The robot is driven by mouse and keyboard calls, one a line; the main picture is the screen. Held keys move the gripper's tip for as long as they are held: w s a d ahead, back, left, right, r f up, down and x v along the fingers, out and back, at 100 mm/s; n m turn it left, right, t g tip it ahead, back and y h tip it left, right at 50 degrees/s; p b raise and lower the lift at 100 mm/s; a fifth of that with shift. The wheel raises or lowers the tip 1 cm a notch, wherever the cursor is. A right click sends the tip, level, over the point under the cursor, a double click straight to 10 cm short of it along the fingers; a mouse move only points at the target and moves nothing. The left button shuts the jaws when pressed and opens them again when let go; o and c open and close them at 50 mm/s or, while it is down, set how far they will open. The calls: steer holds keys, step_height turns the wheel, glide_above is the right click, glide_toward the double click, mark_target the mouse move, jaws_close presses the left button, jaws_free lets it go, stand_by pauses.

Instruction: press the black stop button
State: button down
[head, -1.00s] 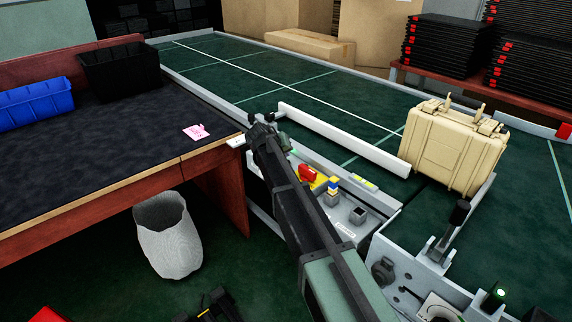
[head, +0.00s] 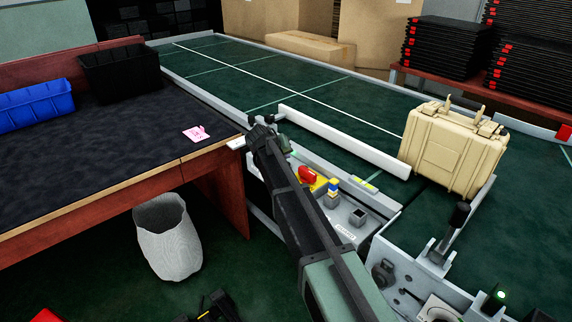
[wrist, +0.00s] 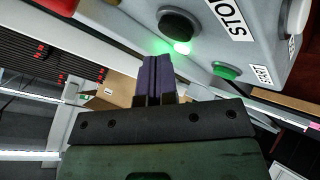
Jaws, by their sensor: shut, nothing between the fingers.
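In the wrist view the black stop button (wrist: 181,25) sits on a grey box face (wrist: 274,40), beside a STOP label (wrist: 231,17). A lit green lamp (wrist: 182,47) glows at its edge. My gripper (wrist: 152,60) is shut and empty, its fingertips just below the black button in the picture. I cannot tell whether they touch the box. In the head view my gripper (head: 263,121) is by the near belt edge, beside the workbench corner. My arm hides the stop button there.
A green START button (wrist: 226,70) is close by in the wrist view. A tan case (head: 452,150) stands on the green conveyor (head: 215,75) near a white guide bar (head: 345,140). A red button (head: 307,174) is beside my arm. The workbench (head: 110,125) is at left.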

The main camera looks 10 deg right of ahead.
stand_by(0.7)
steer(key=shift+f+b, duration=0.45)
steer(key=shift+f+b, duration=0.35)
steer(key=shift+b, duration=0.05)
stand_by(0.4)
steer(key=shift+r+p, duration=0.85)
steer(key=shift+p, duration=0.05)
step_height(320, 180, up, 5)
steer(key=p, duration=0.5)
steer(key=shift+r, duration=0.1)
